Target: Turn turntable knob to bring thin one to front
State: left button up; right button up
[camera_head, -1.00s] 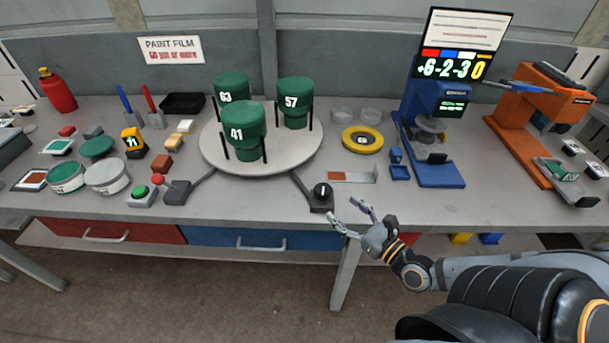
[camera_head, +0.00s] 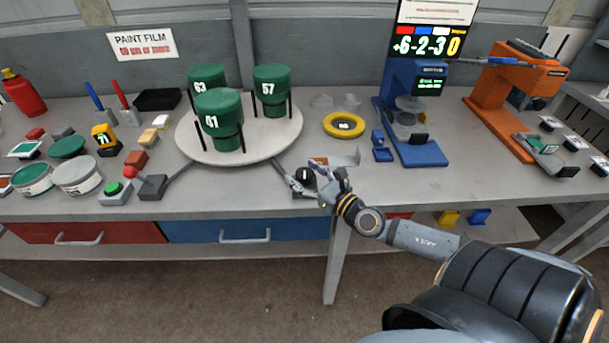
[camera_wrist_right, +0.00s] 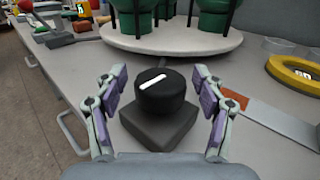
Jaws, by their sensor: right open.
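A round white turntable (camera_head: 255,148) carries three green cylinders: 41 (camera_head: 219,112) at the front, 63 (camera_head: 207,78) at back left and 57 (camera_head: 272,84) at back right. In the right wrist view the black knob (camera_wrist_right: 165,95) with a white line sits on a dark square base (camera_wrist_right: 158,130). In the head view the knob (camera_head: 304,175) is partly hidden by my right gripper (camera_head: 308,178). The right gripper, also in the wrist view (camera_wrist_right: 160,108), is open, its two fingers on either side of the knob with visible gaps. My left gripper is not in view.
A yellow ring (camera_head: 343,124) lies right of the turntable. A blue gauge stand (camera_head: 420,152) and an orange stand (camera_head: 510,130) are further right. A lever box with a red ball (camera_head: 131,172) and a green button (camera_head: 114,188) are at left.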

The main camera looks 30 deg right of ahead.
jog(key=c, duration=1.2)
jog(key=shift+o, duration=0.2)
jog(key=shift+f+y+b, duration=0.2)
jog(key=shift+y+b, duration=0.1)
jog(key=shift+b, duration=0.2)
jog(key=shift+r+n, duration=0.1)
jog(key=shift+n, duration=0.3)
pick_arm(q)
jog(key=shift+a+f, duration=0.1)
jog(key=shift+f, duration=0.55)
pick_arm(e)
jog(key=shift+y, duration=0.3)
jog(key=o, duration=1.2)
jog(key=shift+r, duration=0.1)
jog(key=shift+c, duration=0.2)
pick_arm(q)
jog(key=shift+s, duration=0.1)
